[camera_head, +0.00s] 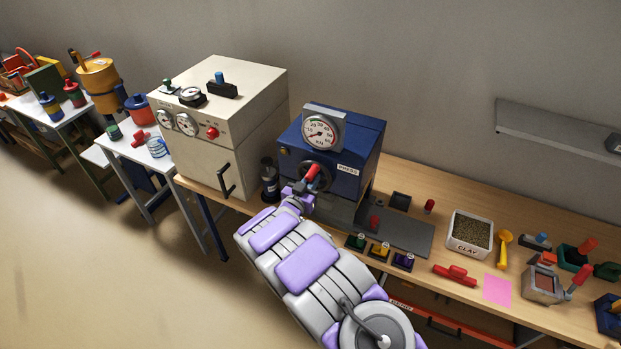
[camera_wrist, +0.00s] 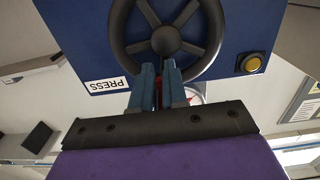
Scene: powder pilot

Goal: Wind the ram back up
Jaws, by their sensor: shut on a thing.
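The blue press (camera_head: 350,155) stands on the wooden bench, with a round dial gauge (camera_head: 319,131) on top and a PRESS label on its front. Its dark handwheel (camera_head: 311,172) is on the front face and also shows in the wrist view (camera_wrist: 165,40), with spokes and a hub. My gripper (camera_head: 308,184) is at the wheel, its blue-grey fingers (camera_wrist: 164,84) shut on the red handle (camera_head: 313,172) at the wheel's rim. Only a sliver of red shows between the fingers in the wrist view. The ram is hidden behind my arm.
A cream oven (camera_head: 215,140) stands left of the press, with a dark cylinder (camera_head: 269,180) between them. Right of the press are a grey plate (camera_head: 405,235), small coloured pots, a clay tub (camera_head: 470,233) and a red tool (camera_head: 455,275). A brass button (camera_wrist: 250,64) is beside the wheel.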

